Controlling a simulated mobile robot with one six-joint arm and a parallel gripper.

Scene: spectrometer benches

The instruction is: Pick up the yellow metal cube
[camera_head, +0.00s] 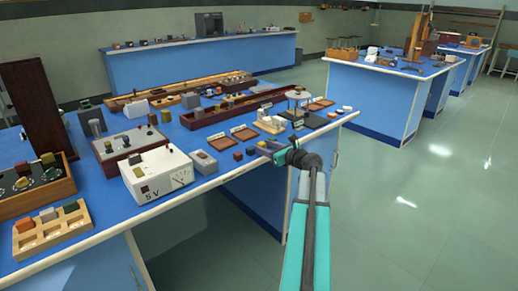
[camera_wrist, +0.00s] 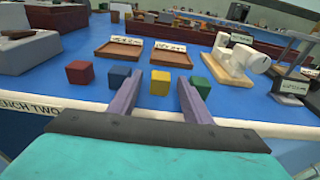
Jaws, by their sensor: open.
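The yellow metal cube (camera_wrist: 160,83) sits on the blue bench top near its front edge in the wrist view. It stands in a row with a red cube (camera_wrist: 79,73) and a blue cube (camera_wrist: 119,77) to its left and a green cube (camera_wrist: 201,86) to its right. My gripper (camera_wrist: 158,95) is open, and its two fingers point forward with the yellow cube between and just ahead of them in the picture. The fingers look apart from the cube.
Behind the cubes lie two shallow brown trays (camera_wrist: 119,48) with label cards. A cream stand with a white cylinder (camera_wrist: 238,62) is at the right. In the head view a white meter box (camera_head: 157,174) stands to the left. The floor at right (camera_head: 440,190) is clear.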

